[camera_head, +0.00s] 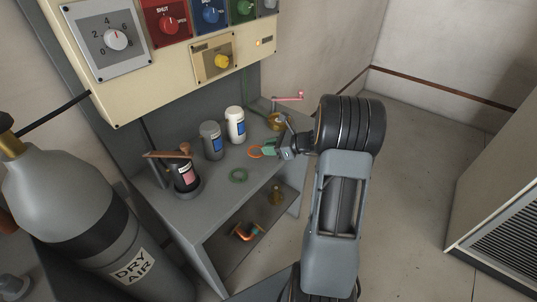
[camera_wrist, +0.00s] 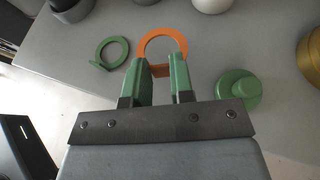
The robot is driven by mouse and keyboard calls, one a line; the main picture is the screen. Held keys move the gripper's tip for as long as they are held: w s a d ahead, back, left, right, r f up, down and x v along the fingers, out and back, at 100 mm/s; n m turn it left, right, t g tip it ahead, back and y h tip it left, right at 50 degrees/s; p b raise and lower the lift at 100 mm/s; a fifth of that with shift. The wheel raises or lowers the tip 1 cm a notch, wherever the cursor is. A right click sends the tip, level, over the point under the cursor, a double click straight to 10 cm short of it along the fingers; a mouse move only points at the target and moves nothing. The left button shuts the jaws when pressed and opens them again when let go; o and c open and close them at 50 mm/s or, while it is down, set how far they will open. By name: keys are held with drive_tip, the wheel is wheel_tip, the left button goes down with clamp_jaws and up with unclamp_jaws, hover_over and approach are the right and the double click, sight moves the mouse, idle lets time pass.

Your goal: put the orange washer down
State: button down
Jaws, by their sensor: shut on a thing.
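The orange washer (camera_head: 251,154) is a flat ring with a small tab, over the grey bench top in the head view. In the wrist view the orange washer (camera_wrist: 147,43) sticks out beyond my fingertips. My gripper (camera_head: 270,149) has green fingers and is shut on the washer's tab; it also shows in the wrist view (camera_wrist: 158,72). I cannot tell whether the washer touches the bench or hangs just above it. A green ring with a tab (camera_head: 238,182) lies on the bench beside it, apart from the washer; it also shows in the wrist view (camera_wrist: 98,46).
A grey jar (camera_head: 211,141) and a white jar (camera_head: 236,126) stand behind the washer. A dark container (camera_head: 185,177) stands at left. A green knobbed disc (camera_wrist: 238,90) lies right of my fingers. Orange and brass parts are on the shelf below. Bare bench surrounds the green ring.

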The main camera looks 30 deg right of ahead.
sight(269, 161)
drive_tip(key=shift+w+f, duration=0.2)
drive_tip(key=shift+f, duration=0.75)
drive_tip(key=shift+w+f, duration=0.15)
drive_tip(key=shift+f, duration=0.8)
drive_tip(key=shift+f, duration=0.2)
drive_tip(key=c, duration=1)
unclamp_jaws()
drive_tip(key=shift+r, duration=0.1)
